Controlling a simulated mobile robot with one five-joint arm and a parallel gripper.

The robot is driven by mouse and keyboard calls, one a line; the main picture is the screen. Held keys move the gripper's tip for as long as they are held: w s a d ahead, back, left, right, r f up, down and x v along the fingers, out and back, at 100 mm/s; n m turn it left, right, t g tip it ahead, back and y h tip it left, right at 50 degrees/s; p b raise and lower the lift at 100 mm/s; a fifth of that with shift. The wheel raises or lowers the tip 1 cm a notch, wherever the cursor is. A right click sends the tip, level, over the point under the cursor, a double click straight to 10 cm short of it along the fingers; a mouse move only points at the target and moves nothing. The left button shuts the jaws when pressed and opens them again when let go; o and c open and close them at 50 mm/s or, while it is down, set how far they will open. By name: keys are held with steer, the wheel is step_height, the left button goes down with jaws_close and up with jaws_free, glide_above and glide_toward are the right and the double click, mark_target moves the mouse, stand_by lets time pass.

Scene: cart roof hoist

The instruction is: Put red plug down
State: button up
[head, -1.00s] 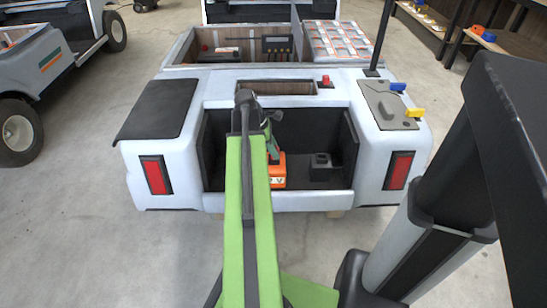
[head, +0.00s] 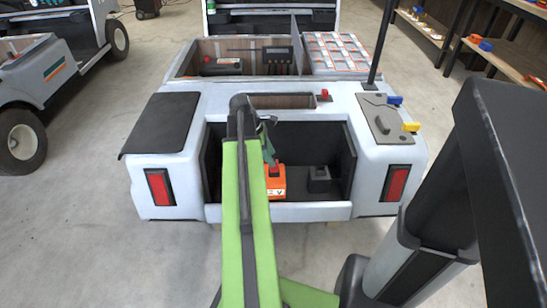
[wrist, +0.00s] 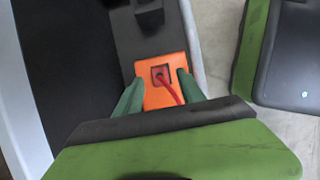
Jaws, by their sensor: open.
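An orange box (wrist: 162,92) sits in the dark rear bay of the white cart, and shows in the head view (head: 275,187) beside my arm. In the wrist view a red plug (wrist: 160,74) with a red cable sits in the square recess on top of the box. My gripper (wrist: 160,79) is open, its green fingers on either side of the orange box. I cannot tell whether they touch it. In the head view my arm hides much of my gripper (head: 268,145).
The bay (head: 300,150) has dark side walls and a small black block (head: 320,180) right of the box. A red knob (head: 325,95), a blue piece (head: 395,100) and a yellow piece (head: 411,127) are on the cart top. Another cart (head: 35,90) stands left.

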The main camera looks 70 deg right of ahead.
steer(key=p+v, duration=0.5)
steer(key=v, duration=0.2)
steer(key=shift+r, duration=0.2)
steer(key=shift+w, duration=0.1)
